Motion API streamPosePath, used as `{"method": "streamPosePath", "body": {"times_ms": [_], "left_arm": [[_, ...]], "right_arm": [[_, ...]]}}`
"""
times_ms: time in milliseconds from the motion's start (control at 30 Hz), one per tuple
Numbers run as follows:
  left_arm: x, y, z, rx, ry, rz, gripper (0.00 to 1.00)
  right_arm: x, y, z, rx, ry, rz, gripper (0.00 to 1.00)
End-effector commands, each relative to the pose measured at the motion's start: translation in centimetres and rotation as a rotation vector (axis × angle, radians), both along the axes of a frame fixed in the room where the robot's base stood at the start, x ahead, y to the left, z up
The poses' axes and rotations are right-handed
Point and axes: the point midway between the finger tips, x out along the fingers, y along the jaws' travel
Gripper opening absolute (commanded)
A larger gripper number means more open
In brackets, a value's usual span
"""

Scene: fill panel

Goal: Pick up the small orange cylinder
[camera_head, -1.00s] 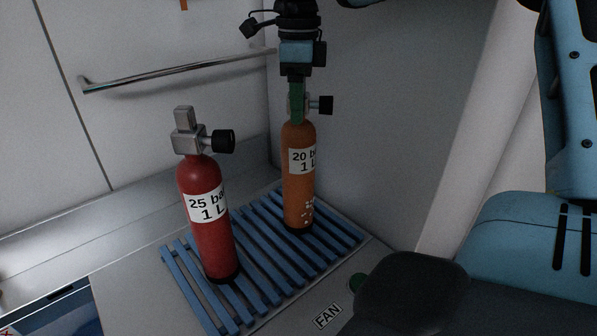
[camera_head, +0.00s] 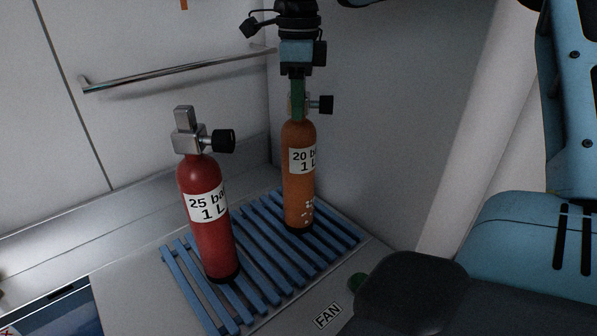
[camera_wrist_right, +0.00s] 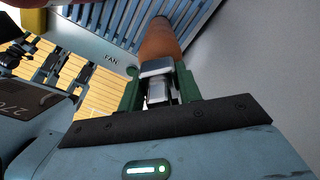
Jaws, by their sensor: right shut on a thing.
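The orange cylinder (camera_head: 299,190) stands upright on the blue slatted rack, with a "20 bar 1 L" label and a metal valve with a black knob (camera_head: 326,105) on top. My right gripper (camera_head: 298,108) comes down on it from above, its green fingers shut on the valve. In the right wrist view the fingers (camera_wrist_right: 158,92) clasp the metal valve, with the orange body (camera_wrist_right: 159,45) beyond. The cylinder's base appears to rest on the slats. My left gripper is not in view.
A red cylinder (camera_head: 208,217) labelled "25 bar 1 L" stands to the left on the same blue rack (camera_head: 262,262). A metal rail (camera_head: 180,72) runs along the back wall. A grey wall (camera_head: 370,120) is close on the right. A "FAN" label (camera_head: 327,316) lies in front.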

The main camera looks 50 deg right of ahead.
Motion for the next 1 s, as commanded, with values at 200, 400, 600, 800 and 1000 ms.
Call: {"method": "streamPosePath", "body": {"times_ms": [200,400,600,800,1000], "left_arm": [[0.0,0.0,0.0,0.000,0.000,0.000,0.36],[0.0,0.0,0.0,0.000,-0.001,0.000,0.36],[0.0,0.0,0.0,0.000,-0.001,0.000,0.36],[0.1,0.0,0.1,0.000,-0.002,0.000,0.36],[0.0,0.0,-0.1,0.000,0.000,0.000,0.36]], "right_arm": [[0.0,0.0,0.1,-0.001,-0.002,0.000,0.00],[0.0,0.0,0.1,-0.001,-0.002,0.000,0.00],[0.1,0.0,0.5,-0.002,-0.010,0.001,0.00],[0.1,0.0,0.5,-0.002,-0.010,0.001,0.00],[0.1,0.0,1.2,-0.002,-0.012,0.000,0.00]]}}
